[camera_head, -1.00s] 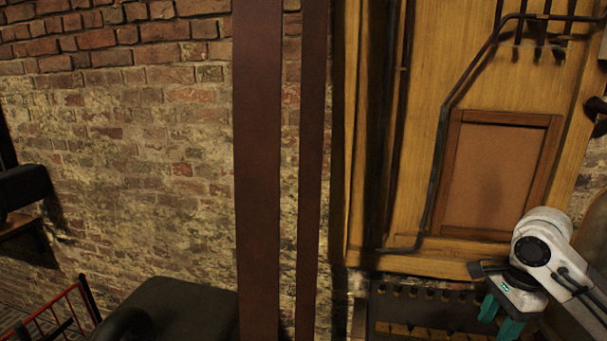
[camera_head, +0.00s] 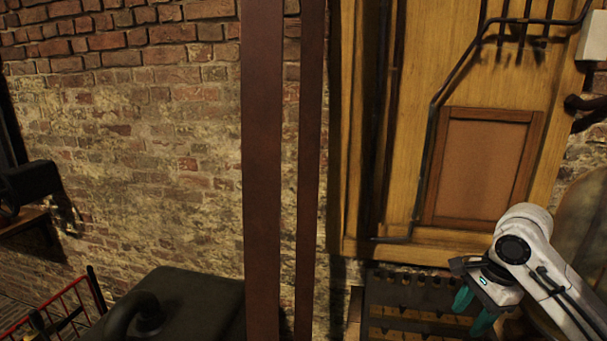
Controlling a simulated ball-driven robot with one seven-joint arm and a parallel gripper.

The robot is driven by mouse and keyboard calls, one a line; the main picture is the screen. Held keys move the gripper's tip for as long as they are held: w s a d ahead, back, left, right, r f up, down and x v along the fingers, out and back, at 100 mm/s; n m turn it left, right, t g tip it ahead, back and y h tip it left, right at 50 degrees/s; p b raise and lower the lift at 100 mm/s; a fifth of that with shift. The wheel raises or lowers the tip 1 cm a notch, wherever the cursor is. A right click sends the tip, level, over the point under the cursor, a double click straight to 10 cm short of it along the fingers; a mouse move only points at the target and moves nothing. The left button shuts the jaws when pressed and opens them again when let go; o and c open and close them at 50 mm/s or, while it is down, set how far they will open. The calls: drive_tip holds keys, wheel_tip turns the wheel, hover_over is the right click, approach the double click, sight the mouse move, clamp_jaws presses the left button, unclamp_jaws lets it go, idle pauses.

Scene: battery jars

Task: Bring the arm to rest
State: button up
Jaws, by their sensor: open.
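My gripper (camera_head: 474,312) is at the lower right, at the end of my white arm (camera_head: 522,243). Its teal fingers point down and stand apart, with nothing seen between them. Behind it in the picture is a dark slotted rack (camera_head: 405,292) below a wooden wall panel. I cannot tell how far the gripper is from the rack. The lower part of the fingers is near the bottom edge of the view.
A wooden panel (camera_head: 470,235) with black pipes hangs on the brick wall (camera_head: 150,150). Two brown upright posts (camera_head: 262,170) cross the middle. A dark box (camera_head: 190,300) with a curved handle and a red wire frame (camera_head: 60,310) stand at the lower left.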

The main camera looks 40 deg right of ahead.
drive_tip(key=w+a+n+t+y, duration=0.2)
drive_tip(key=w+a+n+t, duration=0.3)
drive_tip(key=w+a+n, duration=0.9)
drive_tip(key=s+a+f+n, duration=0.1)
drive_tip(key=a+f, duration=0.3)
drive_tip(key=a, duration=0.4)
drive_tip(key=a+f+n, duration=0.1)
drive_tip(key=a+f, duration=0.2)
drive_tip(key=a, duration=0.4)
drive_tip(key=s+f+n+h, duration=0.1)
drive_tip(key=s+f+n, duration=0.1)
drive_tip(key=s, duration=0.2)
drive_tip(key=s+f+n+g+h, duration=0.1)
drive_tip(key=s+f+n, duration=0.1)
drive_tip(key=s+f, duration=0.1)
drive_tip(key=s+f+n+h, duration=0.1)
drive_tip(key=s+f+n, duration=0.2)
drive_tip(key=s, duration=0.2)
drive_tip(key=shift+f+g, duration=0.1)
drive_tip(key=shift+g, duration=0.2)
drive_tip(key=s+f+g, duration=0.1)
drive_tip(key=s+f, duration=0.1)
drive_tip(key=s, duration=0.1)
drive_tip(key=s+d+f+g, duration=0.1)
drive_tip(key=s+f, duration=0.1)
drive_tip(key=s, duration=0.2)
drive_tip(key=s+f+g, duration=0.2)
drive_tip(key=s, duration=0.2)
drive_tip(key=shift+d, duration=0.25)
drive_tip(key=shift+w, duration=0.1)
